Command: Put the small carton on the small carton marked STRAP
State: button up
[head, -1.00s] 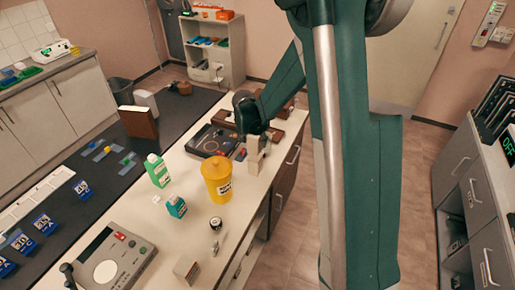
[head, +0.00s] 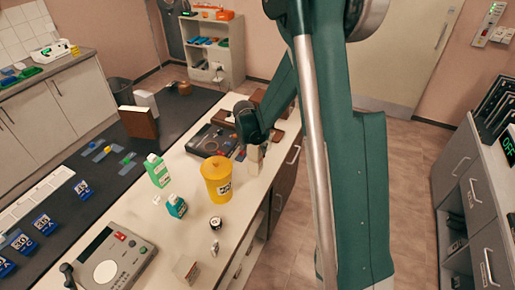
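My gripper (head: 256,158) points down over the right edge of the white counter, just behind and right of the yellow tub. Its pale fingers are small in the head view, and I cannot tell whether they are open or shut or hold anything. A small pale carton-like box (head: 186,268) stands at the near edge of the counter, well apart from my gripper. A small blue and red thing (head: 240,155) lies just left of the gripper. No label reading STRAP is legible.
A grey device (head: 112,262) is at the near left. A dark tray (head: 212,140) lies behind the tub.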

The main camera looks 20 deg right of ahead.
jog(key=shift+f, duration=0.15)
jog(key=o, duration=0.9)
jog(key=shift+r, duration=0.2)
jog(key=shift+v, duration=5.95)
jog(key=shift+r, duration=0.1)
